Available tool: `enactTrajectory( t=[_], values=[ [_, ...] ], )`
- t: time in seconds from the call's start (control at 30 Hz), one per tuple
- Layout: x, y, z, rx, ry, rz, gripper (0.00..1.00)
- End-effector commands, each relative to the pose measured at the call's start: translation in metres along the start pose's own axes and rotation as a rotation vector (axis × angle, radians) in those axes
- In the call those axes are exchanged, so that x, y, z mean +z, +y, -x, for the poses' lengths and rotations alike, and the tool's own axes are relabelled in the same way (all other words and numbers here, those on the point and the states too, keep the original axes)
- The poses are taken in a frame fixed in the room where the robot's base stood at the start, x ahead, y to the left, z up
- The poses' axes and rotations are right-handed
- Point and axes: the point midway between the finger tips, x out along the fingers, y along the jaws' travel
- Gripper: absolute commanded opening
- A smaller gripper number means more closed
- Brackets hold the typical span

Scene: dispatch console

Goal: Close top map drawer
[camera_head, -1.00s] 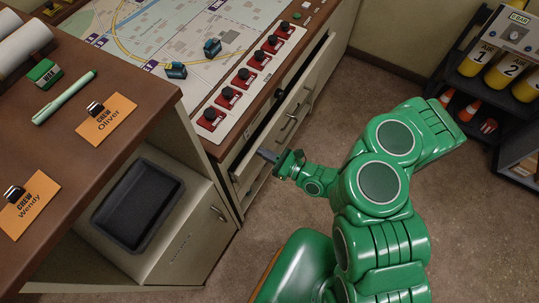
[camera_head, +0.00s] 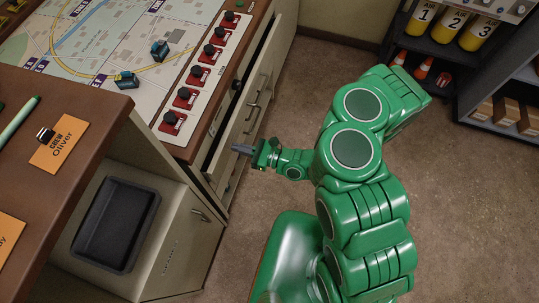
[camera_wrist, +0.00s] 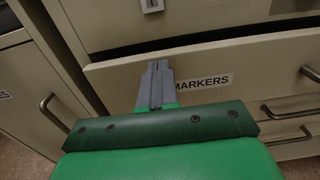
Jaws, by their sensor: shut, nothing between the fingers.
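The top map drawer (camera_head: 250,108) is under the console's map board in the head view. It stands partly open, with a dark gap between its beige front and the console edge. My gripper (camera_head: 242,149) is shut and empty, close to the near end of the drawer front. I cannot tell if it touches. In the wrist view my gripper's fingertips (camera_wrist: 155,72) are together in front of a beige drawer front (camera_wrist: 240,82) labelled MARKERS. The fingers hide part of that front.
A brown desk (camera_head: 90,120) and a beige cabinet with a black tray (camera_head: 115,225) stand at left. Red switches (camera_head: 198,75) line the console edge. A dark shelf with yellow air cylinders (camera_head: 450,22) stands at back right. The carpet (camera_head: 300,100) beside the console is clear.

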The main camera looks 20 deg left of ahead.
Motion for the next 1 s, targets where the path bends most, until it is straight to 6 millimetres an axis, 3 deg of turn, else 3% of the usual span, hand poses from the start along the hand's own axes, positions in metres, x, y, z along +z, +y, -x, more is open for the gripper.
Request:
enactTrajectory(
  t=[1.0],
  values=[
    [0.000, -0.001, 0.081, -0.003, -0.001, 0.000, 0.00]
  ],
)
